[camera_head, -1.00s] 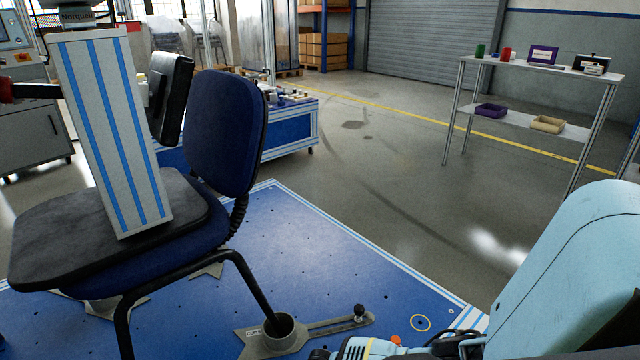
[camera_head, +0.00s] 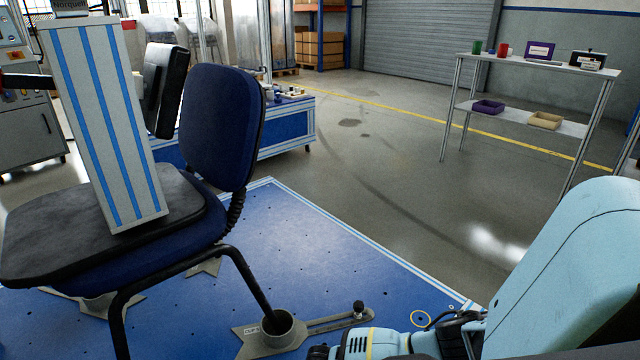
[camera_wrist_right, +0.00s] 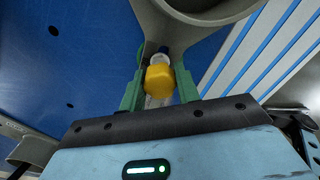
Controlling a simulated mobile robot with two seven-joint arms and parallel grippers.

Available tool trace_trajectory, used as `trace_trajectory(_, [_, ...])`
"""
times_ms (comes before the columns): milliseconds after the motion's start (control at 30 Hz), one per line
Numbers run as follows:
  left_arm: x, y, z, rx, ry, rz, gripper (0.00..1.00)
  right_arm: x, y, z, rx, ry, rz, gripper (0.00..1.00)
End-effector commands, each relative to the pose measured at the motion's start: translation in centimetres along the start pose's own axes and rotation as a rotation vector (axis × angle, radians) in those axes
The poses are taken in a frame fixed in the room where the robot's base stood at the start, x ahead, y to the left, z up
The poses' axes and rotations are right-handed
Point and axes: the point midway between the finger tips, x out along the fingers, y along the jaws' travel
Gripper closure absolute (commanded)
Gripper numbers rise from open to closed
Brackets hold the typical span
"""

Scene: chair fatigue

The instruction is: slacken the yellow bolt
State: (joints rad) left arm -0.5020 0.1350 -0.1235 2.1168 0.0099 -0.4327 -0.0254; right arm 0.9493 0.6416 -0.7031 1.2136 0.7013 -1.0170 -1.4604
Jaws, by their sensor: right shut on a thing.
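The yellow bolt (camera_wrist_right: 160,82) shows in the right wrist view as a yellow head with a pale shank, right beside a grey holder (camera_wrist_right: 200,12). My right gripper (camera_wrist_right: 161,76) has its green fingers on either side of the bolt head and is shut on it. In the head view my light-blue right arm comes in from the right, its wrist low at the bottom edge. The bolt and the fingers are hidden there. My left gripper is in neither view.
A blue office chair (camera_head: 222,125) stands on the blue platform (camera_head: 300,235), with a striped column (camera_head: 100,130) on its seat. A grey foot holder (camera_head: 275,333) with a black knob (camera_head: 358,309) lies near my right wrist. A shelf (camera_head: 530,62) stands far right; the floor between is clear.

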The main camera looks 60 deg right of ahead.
Motion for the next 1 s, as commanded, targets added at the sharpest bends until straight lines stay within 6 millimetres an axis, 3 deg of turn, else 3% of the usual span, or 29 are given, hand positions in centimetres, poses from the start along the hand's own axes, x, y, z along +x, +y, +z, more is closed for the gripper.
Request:
trace_trajectory(233, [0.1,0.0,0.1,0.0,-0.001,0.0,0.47,0.0,0.0,0.0,-0.026,-0.001,-0.001,0.92])
trace_trajectory(500, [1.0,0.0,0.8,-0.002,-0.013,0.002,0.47,0.1,-0.1,0.1,-0.312,-0.001,-0.001,0.92])
trace_trajectory(867, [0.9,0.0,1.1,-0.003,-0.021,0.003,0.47,0.0,-0.1,0.0,-0.356,0.0,-0.001,0.92])
trace_trajectory(1000, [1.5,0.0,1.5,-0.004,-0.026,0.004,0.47,0.1,-0.1,0.1,-0.484,-0.002,-0.001,0.92])
